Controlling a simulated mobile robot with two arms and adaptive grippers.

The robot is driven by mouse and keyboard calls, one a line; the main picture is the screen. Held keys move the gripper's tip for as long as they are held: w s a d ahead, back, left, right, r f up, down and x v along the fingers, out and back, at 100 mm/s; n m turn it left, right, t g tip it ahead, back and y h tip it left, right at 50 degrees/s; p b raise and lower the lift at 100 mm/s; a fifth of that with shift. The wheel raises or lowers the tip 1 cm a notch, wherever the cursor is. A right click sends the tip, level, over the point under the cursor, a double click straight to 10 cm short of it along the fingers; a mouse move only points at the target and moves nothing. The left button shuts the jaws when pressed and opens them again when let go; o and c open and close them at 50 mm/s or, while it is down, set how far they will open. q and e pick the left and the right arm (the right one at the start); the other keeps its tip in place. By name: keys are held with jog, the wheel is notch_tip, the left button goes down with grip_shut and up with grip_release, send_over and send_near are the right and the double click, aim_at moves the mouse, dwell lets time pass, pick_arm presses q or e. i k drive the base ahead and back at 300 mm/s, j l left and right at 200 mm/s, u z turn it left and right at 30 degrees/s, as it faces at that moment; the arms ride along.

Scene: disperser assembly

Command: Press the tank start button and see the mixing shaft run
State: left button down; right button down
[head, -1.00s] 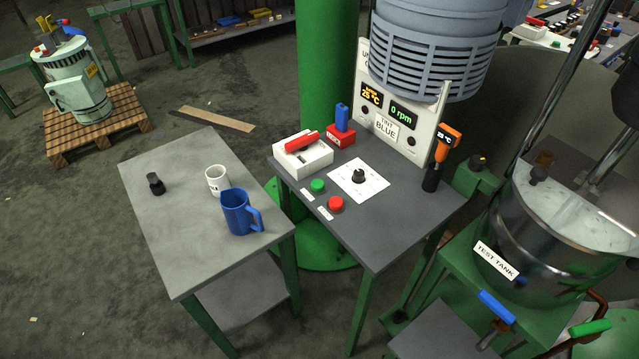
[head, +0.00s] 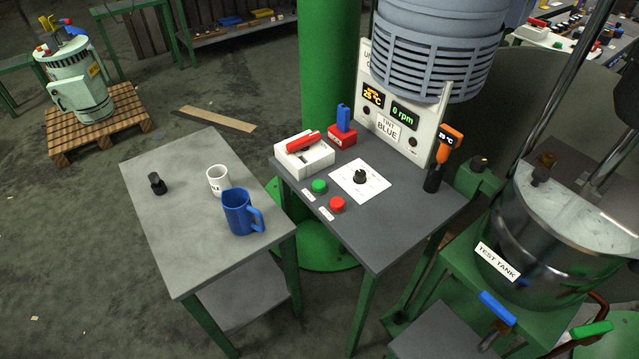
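A green button (head: 319,186) and a red button (head: 337,204) sit on the left part of the dark control table (head: 385,235), each with a small white label. A black knob (head: 360,177) stands on a white dial plate. The display panel (head: 398,120) behind reads 25 °C and 0 rpm, with a plate marked BLUE. The steel tank (head: 560,230) labelled TEST TANK stands at the right; metal rods rise above it. I cannot tell whether a shaft turns. Neither of my grippers is in view.
A grey side table (head: 190,260) at the left holds a blue jug (head: 238,212), a white mug (head: 218,180) and a small black object (head: 157,184). A white box with a red handle (head: 304,152) and an orange thermometer (head: 447,145) stand on the control table.

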aim_at(318, 186)
jog(key=i+j, duration=0.1)
jog(key=j, duration=0.4)
jog(key=i+j+z, duration=0.1)
jog(key=j, duration=0.45)
jog(key=i+j, duration=0.15)
jog(key=j, duration=0.4)
jog(key=i+j+z, duration=0.15)
jog(key=j, duration=0.35)
jog(key=k, duration=0.05)
